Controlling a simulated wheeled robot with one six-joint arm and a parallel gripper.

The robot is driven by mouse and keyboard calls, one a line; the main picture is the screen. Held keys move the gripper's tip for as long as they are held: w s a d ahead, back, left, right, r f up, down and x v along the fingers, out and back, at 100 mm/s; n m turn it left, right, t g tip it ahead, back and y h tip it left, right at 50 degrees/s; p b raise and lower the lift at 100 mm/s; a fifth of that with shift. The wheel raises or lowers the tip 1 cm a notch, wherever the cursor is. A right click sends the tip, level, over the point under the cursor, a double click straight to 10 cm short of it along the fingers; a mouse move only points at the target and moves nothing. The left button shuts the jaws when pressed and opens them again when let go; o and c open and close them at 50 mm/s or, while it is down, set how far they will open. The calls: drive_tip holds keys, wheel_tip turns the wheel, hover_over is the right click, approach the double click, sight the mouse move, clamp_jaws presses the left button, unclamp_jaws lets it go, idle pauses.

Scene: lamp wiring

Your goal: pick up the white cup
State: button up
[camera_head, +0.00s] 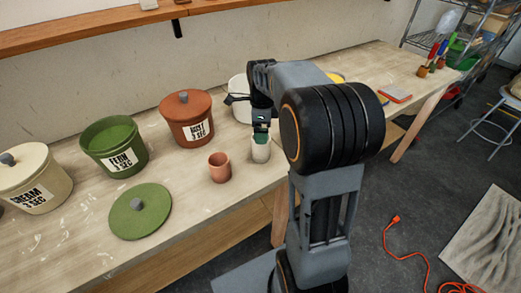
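The white cup (261,152) stands upright on the wooden table (200,225), near its front edge and just right of a terracotta-coloured cup (219,168). My gripper (261,133) points down at the white cup's rim. Its fingertips overlap the rim and are small and partly hidden. I cannot tell whether they touch the cup or are closed on it.
Cream (36,195), green (113,158) and brown (187,128) labelled buckets stand to the left. A green lid (140,211) lies in front of them. A white bucket (239,113) stands close behind the white cup. An orange cable (404,254) lies on the floor.

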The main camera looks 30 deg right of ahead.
sight(261, 148)
drive_tip(key=shift+a+f, duration=0.15)
drive_tip(key=shift+f, duration=3.1)
drive_tip(key=shift+c, duration=0.2)
drive_tip(key=c, duration=1)
drive_tip(key=shift+r, duration=0.1)
